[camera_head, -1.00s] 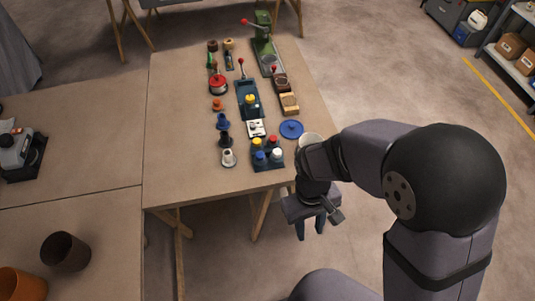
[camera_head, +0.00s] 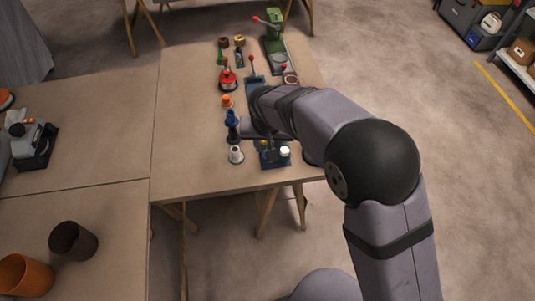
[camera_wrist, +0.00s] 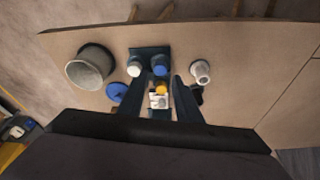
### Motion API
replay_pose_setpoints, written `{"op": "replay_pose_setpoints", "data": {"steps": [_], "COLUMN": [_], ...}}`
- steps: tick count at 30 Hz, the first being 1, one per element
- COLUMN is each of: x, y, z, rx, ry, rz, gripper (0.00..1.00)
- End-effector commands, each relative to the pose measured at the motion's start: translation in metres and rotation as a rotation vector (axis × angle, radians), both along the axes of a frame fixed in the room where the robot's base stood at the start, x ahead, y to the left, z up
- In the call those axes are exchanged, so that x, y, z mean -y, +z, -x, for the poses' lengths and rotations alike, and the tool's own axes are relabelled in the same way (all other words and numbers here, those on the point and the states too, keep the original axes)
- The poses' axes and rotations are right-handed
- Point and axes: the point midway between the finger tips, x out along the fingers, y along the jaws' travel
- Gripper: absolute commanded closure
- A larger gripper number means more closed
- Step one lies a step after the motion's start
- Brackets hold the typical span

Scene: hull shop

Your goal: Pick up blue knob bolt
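A blue-topped knob (camera_wrist: 160,65) stands upright in a dark blue tray (camera_wrist: 163,50), beside a white-topped knob (camera_wrist: 134,66), in the wrist view. It is the blue knob bolt as far as I can tell. A yellow knob (camera_wrist: 161,88) is behind it. My gripper (camera_wrist: 158,84) is open, with its fingers apart and nothing visibly held, pointing down over the tray area. In the head view my arm covers much of the tray (camera_head: 275,163); the white-topped knob (camera_head: 285,151) shows at its right.
A white flanged part (camera_head: 236,154), a blue part (camera_head: 231,117) and an orange part (camera_head: 227,101) stand in a row left of the tray. A grey cup (camera_wrist: 90,65) and a blue disc (camera_wrist: 117,92) are on its other side.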

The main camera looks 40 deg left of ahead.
Motion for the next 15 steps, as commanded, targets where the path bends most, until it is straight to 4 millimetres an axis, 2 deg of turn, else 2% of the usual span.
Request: {"op": "replay_pose_setpoints", "data": {"steps": [6,15], "x": [-0.002,-0.004], "y": [-0.015,-0.021], "z": [-0.004,-0.006], "rx": [-0.002,-0.002], "ry": [0.001,0.001], "rz": [0.003,0.003], "gripper": [0.69,0.69]}}
